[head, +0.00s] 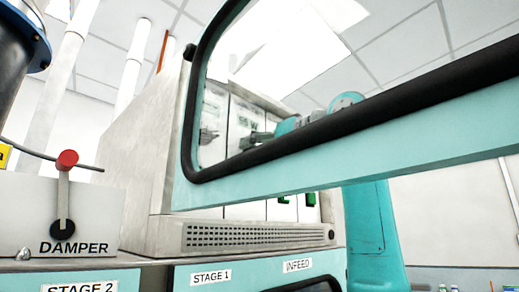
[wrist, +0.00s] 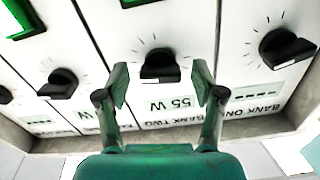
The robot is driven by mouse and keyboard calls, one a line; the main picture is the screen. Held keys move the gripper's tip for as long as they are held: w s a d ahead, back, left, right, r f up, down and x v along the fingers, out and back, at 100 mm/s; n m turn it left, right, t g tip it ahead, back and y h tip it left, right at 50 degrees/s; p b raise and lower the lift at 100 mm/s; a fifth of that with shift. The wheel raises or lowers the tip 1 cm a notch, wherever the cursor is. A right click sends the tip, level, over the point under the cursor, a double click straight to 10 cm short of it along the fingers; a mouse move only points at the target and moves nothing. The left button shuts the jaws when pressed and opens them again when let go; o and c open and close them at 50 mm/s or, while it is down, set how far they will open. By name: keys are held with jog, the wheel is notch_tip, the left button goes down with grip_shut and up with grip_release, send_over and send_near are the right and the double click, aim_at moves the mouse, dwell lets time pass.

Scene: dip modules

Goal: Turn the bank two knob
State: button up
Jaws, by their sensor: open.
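The bank two knob (wrist: 160,66) is a black knob on a white panel, in the middle of the wrist view. Its upside-down label reads "BANK TWO", with "55 W" beside it. My gripper (wrist: 160,82) is open, with one green finger to each side of this knob in the picture. Whether the fingertips touch it I cannot tell. In the head view my gripper (head: 257,139) shows small through the window, close to the white panels. The knob cannot be made out there.
The bank one knob (wrist: 286,48) is right of my gripper in the wrist view, and another black knob (wrist: 60,84) is left. Green displays (wrist: 20,18) sit beyond. In the head view, a black-framed teal door (head: 300,165) crosses the front. A damper lever (head: 65,185) stands left.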

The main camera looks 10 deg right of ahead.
jog(key=c, duration=1.1)
jog(key=shift+c, duration=0.2)
jog(key=shift+m, duration=0.3)
jog(key=m, duration=0.9)
jog(key=shift+m, duration=0.3)
jog(key=o, duration=1.1)
jog(key=shift+o, duration=0.2)
